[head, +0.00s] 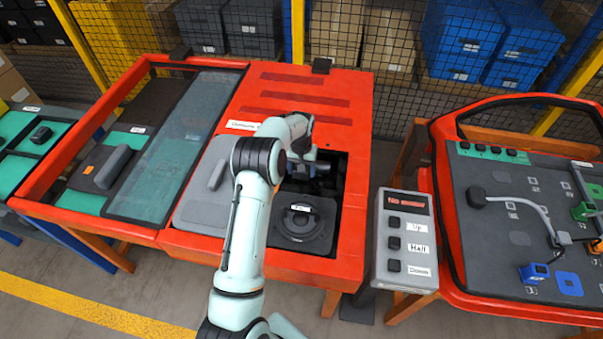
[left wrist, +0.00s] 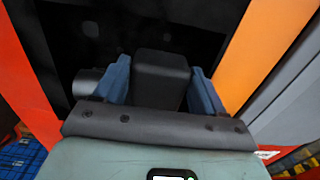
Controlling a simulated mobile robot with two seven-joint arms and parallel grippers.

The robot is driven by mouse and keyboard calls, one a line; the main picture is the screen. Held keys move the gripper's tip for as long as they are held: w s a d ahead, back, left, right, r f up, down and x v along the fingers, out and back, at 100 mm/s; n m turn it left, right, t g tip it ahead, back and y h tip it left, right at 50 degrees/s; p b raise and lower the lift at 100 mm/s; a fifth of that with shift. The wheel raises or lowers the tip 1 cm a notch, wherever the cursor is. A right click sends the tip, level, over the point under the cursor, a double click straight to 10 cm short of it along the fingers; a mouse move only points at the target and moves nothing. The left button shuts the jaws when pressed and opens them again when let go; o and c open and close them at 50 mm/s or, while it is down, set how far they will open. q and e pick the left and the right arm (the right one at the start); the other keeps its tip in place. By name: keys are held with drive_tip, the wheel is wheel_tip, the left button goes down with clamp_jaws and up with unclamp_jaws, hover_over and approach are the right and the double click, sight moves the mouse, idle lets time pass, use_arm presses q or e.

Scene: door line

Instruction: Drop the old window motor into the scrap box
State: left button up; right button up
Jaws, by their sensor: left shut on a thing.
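My left gripper (head: 305,172) reaches over the dark opening in the red door on the middle stand. In the left wrist view its blue fingers (left wrist: 160,88) are shut on a black blocky part, the window motor (left wrist: 162,75), with a grey cylinder (left wrist: 85,82) at its left. In the head view the motor is mostly hidden by the arm and the dark opening. I cannot tell whether it touches the door. No box clearly marked as scrap shows. My right gripper is not in view.
A round black labelled part (head: 303,222) sits in the opening below the gripper. A grey control box with buttons (head: 406,240) stands to the right. Another red door (head: 545,225) lies right of it. Blue bins (head: 490,45) stand behind a mesh fence.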

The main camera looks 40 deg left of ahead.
use_arm(q)
wheel_tip(320, 180, up, 15)
idle(1.1)
drive_tip(key=shift+r, duration=0.1)
